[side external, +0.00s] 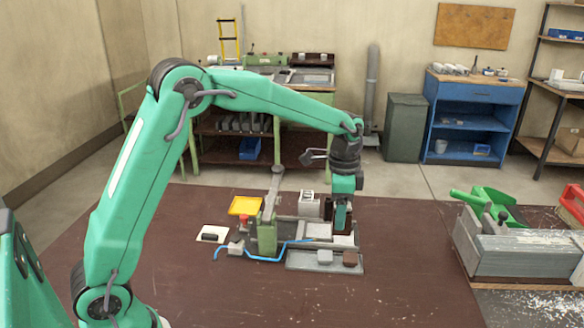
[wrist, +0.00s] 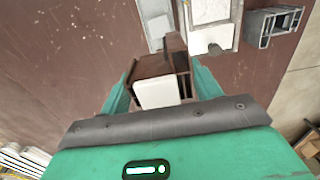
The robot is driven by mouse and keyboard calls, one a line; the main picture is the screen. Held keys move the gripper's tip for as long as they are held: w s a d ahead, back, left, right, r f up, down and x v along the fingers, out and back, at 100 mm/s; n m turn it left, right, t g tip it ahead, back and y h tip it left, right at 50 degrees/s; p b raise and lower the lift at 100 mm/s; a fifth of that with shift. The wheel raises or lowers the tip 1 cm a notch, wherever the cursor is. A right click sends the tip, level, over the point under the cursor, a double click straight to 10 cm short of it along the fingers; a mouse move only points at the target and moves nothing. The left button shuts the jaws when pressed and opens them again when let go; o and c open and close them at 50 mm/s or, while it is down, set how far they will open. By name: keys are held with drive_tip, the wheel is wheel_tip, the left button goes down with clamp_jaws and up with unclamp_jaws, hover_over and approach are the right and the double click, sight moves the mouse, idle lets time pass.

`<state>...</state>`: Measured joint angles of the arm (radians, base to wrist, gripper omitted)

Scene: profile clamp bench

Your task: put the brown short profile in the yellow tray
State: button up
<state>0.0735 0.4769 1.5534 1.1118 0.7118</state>
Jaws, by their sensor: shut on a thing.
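My gripper (side external: 343,228) points down over the right part of the clamp bench in the side view. In the wrist view my gripper (wrist: 160,75) is shut on the brown short profile (wrist: 158,66), which sits between the two green fingers. A pale, whitish block shows at its near side. In the side view a dark brown piece (side external: 328,208) shows beside the fingers; it is too small to tell its shape. The yellow tray (side external: 245,206) lies on the brown table to the left, behind the green clamp post, and looks empty. The tray is not in the wrist view.
The green clamp post (side external: 267,234) stands between my gripper and the tray. A blue cable (side external: 262,258) runs in front. A grey hollow profile (side external: 309,204) stands behind. A grey machine (side external: 520,250) is at right.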

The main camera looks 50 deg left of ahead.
wheel_tip(320, 180, up, 11)
drive_tip(key=shift+f, duration=0.1)
drive_tip(key=shift+w+a, duration=0.1)
drive_tip(key=shift+a, duration=0.2)
drive_tip(key=w+a, duration=0.1)
drive_tip(key=a, duration=1.6)
hover_over(247, 207)
drive_tip(key=shift+f, duration=11.55)
drive_tip(key=o, duration=1)
drive_tip(key=shift+f, duration=0.1)
